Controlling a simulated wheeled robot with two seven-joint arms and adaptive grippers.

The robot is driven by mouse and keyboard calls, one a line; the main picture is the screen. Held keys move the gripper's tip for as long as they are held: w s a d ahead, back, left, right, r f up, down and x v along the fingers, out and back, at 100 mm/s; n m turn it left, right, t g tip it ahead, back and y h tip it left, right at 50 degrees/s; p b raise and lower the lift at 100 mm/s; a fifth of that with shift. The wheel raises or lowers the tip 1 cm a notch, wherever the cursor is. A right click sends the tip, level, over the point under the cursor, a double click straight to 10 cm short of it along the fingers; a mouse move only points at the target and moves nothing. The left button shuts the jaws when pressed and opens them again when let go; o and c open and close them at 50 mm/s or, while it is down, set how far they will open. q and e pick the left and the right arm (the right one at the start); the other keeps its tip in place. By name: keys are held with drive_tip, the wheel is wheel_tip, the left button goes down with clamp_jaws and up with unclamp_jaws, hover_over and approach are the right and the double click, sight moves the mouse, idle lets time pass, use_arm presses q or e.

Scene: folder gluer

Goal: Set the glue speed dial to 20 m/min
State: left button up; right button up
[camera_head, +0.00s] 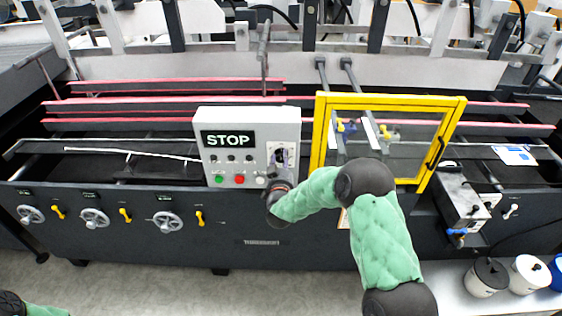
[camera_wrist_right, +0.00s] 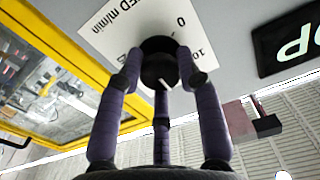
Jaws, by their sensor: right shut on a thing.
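The glue speed dial is a black round knob (camera_wrist_right: 158,62) on a white scale plate (camera_wrist_right: 110,38) in the right wrist view. The plate appears upside down; "m/min", a 0 and a 10 are legible. A short white mark shows on the knob's lower edge; I cannot tell which value it indicates. My right gripper (camera_wrist_right: 162,72) is shut on the knob with its purple fingers on either side. In the head view my right gripper (camera_head: 279,182) is at the right side of the grey control box (camera_head: 230,120), just below the scale plate (camera_head: 283,150). My left gripper is not in view.
The box carries a STOP sign (camera_head: 228,139) and several buttons, including a green (camera_head: 219,179) and a red one (camera_head: 239,179). A yellow-framed guard (camera_head: 317,130) stands close to the right of the box. Handwheels (camera_head: 167,222) and yellow levers (camera_head: 125,215) line the machine's front at left.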

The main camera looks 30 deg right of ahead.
drive_tip(key=shift+a+f+m+b, duration=0.1)
drive_tip(key=shift+f+m+b, duration=0.35)
drive_tip(key=shift+b, duration=0.25)
drive_tip(key=m+b, duration=0.4)
drive_tip(key=b, duration=0.1)
drive_tip(key=m+b, duration=0.4)
drive_tip(key=b, duration=0.2)
drive_tip(key=shift+a+f, duration=0.1)
drive_tip(key=shift+f, duration=0.1)
drive_tip(key=shift+r+m+b, duration=0.15)
drive_tip(key=shift+m+b, duration=1.2)
drive_tip(key=shift+b, duration=0.05)
drive_tip(key=o, duration=1.1)
drive_tip(key=shift+o, duration=0.3)
drive_tip(key=shift+w+r, duration=0.1)
drive_tip(key=shift+r, duration=0.2)
